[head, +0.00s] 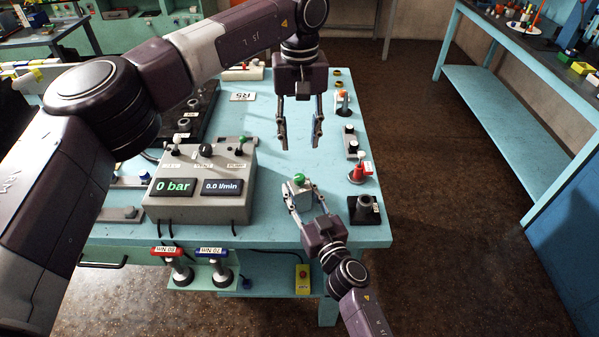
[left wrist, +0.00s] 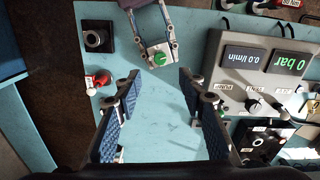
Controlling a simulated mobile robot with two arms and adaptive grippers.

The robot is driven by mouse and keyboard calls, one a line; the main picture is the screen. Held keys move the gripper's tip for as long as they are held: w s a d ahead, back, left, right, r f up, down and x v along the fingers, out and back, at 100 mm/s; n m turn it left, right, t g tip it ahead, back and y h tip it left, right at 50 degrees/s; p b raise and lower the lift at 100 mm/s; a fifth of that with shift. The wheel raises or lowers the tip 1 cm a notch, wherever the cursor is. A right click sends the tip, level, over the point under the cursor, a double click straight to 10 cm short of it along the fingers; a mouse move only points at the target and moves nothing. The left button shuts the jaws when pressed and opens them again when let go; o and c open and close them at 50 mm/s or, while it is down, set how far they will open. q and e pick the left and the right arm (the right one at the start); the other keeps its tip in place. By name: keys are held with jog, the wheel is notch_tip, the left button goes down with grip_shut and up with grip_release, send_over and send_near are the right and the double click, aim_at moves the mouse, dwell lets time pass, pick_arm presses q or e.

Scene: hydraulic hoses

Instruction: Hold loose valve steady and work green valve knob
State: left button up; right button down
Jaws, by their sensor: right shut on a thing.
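The loose valve (head: 298,196) is a small pale block on the light blue table, with a green knob (head: 299,179) on top. My right gripper (head: 305,200) is shut on the valve's body from the front, fingers on both sides. In the left wrist view, the valve (left wrist: 159,48) and its green knob (left wrist: 160,58) show between the right fingers. My left gripper (head: 300,140) is open and empty. It hangs above the table, behind and above the valve, fingers pointing down. In the left wrist view its blue padded fingers (left wrist: 155,95) stand wide apart.
A grey control box (head: 200,180) with displays reading 0 bar and 0.0 l/min stands left of the valve. A red fitting (head: 358,172) and a black block (head: 364,209) with a round port stand at the right edge. The table between is clear.

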aim_at(300, 177)
pick_arm(q)
notch_tip(300, 177, down, 12)
jog(key=shift+r, duration=0.25)
grip_shut()
dwell(0.3)
